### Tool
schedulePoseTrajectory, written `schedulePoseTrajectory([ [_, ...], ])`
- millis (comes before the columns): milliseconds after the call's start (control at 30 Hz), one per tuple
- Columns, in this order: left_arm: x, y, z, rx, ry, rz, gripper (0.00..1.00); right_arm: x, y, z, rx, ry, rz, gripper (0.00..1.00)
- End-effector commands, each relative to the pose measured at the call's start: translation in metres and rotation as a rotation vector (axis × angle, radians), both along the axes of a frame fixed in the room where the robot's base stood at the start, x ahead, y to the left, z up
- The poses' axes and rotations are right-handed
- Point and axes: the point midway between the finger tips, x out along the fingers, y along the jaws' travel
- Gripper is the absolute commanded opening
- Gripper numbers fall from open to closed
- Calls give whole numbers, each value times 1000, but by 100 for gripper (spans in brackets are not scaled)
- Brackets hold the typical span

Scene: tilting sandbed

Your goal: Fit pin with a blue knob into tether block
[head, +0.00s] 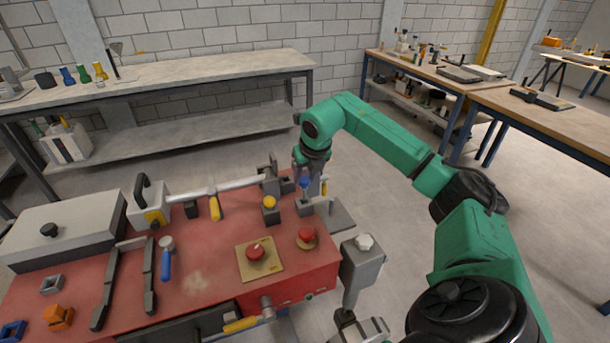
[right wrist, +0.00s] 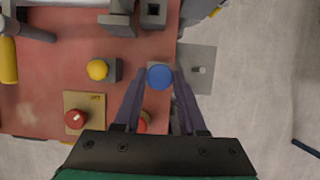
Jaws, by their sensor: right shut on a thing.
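My right gripper (head: 307,186) points down over the red bench's right end, shut on the pin with the blue knob (head: 304,182). In the right wrist view the blue knob (right wrist: 160,77) sits between the fingertips (right wrist: 160,82); its shank is hidden below. A dark block (head: 304,208) stands directly beneath the knob in the head view; I cannot tell whether the pin is in it or above it. Another dark block with a square hole (right wrist: 153,12) stands farther back. I cannot tell for sure which one is the tether block. My left gripper is not in view.
A yellow-knobbed block (head: 269,205) stands just left of the gripper. A grey plate with a small stud (right wrist: 198,70) lies to the right. A long bar (head: 236,185) ends behind left.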

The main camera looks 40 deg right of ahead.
Motion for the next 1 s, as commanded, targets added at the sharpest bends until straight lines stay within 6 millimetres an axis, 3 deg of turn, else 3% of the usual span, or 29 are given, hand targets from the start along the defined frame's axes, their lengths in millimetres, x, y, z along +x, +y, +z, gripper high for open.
schedulePoseTrajectory([
  [1000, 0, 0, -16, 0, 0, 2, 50, 1, 0, -22, 0, -1, 0, 0],
])
